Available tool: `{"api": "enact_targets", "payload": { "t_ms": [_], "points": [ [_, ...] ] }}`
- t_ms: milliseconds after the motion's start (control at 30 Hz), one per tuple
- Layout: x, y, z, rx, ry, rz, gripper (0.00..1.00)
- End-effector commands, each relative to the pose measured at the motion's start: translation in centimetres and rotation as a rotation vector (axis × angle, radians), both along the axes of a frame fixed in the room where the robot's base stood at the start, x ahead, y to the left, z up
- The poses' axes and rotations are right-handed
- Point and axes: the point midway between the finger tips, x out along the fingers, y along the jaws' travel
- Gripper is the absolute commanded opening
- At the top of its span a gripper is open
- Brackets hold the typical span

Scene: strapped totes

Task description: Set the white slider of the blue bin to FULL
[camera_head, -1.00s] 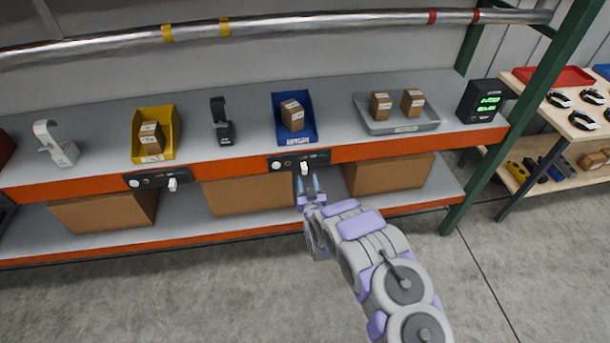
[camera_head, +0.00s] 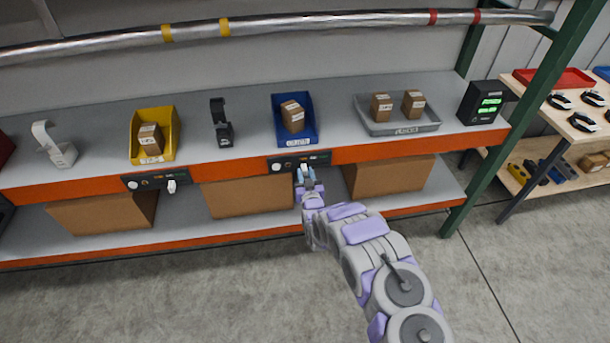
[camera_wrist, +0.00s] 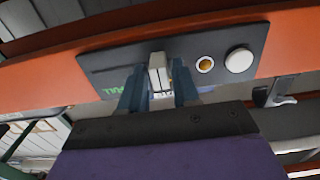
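The blue bin (camera_head: 280,128) holds a brown box (camera_head: 292,116) and stands on the upper shelf. Below it is a dark control panel (camera_head: 288,164) on the orange beam, which also shows in the wrist view (camera_wrist: 110,65). The panel's white slider (camera_wrist: 159,72) sits between the two blue fingers of my gripper (camera_wrist: 160,82). The fingers look closed against its two sides. Green lettering, seemingly FULL, shows left of the slider in the wrist view, partly behind a finger. In the head view my gripper (camera_head: 305,174) hides most of the slider.
A yellow bin (camera_head: 168,135) with a box and its own panel (camera_head: 150,180) stand to the left. A black scanner stand (camera_head: 221,128) is between the bins. A grey tray (camera_head: 425,118) and a green-lit display (camera_head: 487,102) are right. Cartons (camera_head: 395,178) fill the lower shelf.

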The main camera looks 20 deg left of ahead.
Motion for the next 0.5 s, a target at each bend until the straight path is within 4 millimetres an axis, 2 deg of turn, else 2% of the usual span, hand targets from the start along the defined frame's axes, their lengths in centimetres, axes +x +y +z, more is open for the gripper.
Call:
{"api": "enact_targets", "payload": {
  "t_ms": [33, 300, 500],
  "points": [
    [0.0, 0.0, 0.0, 0.0, 0.0, 0.0, 0.26],
    [-0.01, -0.02, -0.01, 0.0, 0.0, 0.0, 0.0],
    [-0.02, -0.01, -0.01, 0.0, 0.0, 0.0, 0.0]
  ]
}}
